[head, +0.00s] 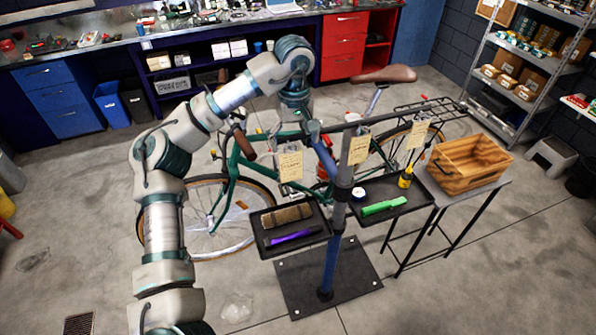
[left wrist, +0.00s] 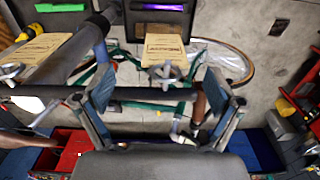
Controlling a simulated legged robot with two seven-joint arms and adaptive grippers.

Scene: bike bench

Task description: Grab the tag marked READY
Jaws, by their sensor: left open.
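Three cream paper tags hang in a row from the bike stand's bar: a left tag (head: 290,166), a middle tag (head: 359,149) and a right tag (head: 417,134). Their writing is too small to read, so I cannot tell which says READY. My left gripper (head: 297,115) points down behind and above the left tag. In the left wrist view, its two fingers (left wrist: 163,88) are apart and empty. The left tag (left wrist: 165,49) hangs beyond them, roughly centred between them. The middle tag (left wrist: 42,49) is off to the left there. My right gripper is not in view.
A green bicycle (head: 235,165) stands behind the tags. Below them are a left tray (head: 262,248) with a brown roll and purple tool, and a right tray (head: 400,206) with a green tool. A wooden crate (head: 468,165) stands on a small table at right.

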